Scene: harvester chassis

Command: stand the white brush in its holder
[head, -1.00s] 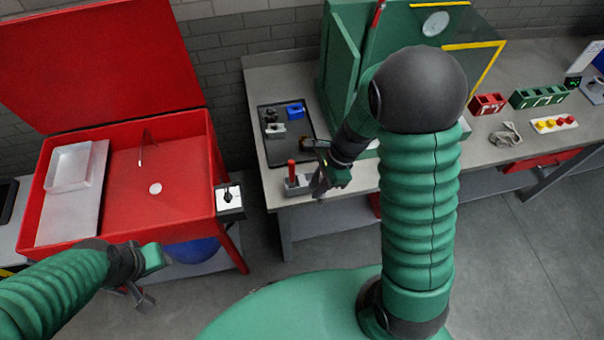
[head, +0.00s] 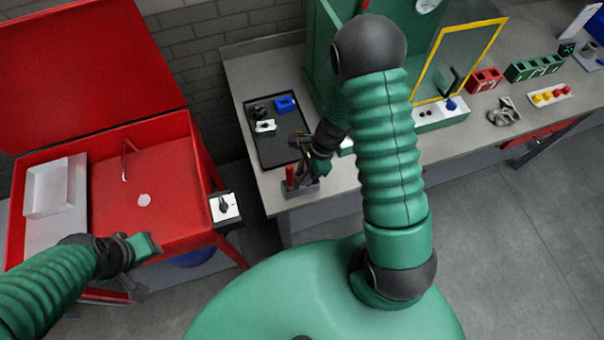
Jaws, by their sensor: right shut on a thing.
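The holder (head: 313,190) is a small grey block near the front edge of the bench. A red-handled tool (head: 290,177) stands upright at its left side. My right gripper (head: 304,172) is right at the holder, just above its right part, pointing down. It is shut on a slim thing that I take for the white brush; the gripper and the small scale hide most of it. I cannot tell whether its end is inside the holder.
A black tray (head: 272,152) with small parts lies behind the holder. A green cabinet (head: 322,60) and a yellow-framed clear panel (head: 460,60) stand behind my right arm. The red sink (head: 165,165) is at left, with a black-and-white switch box (head: 224,208) at its corner.

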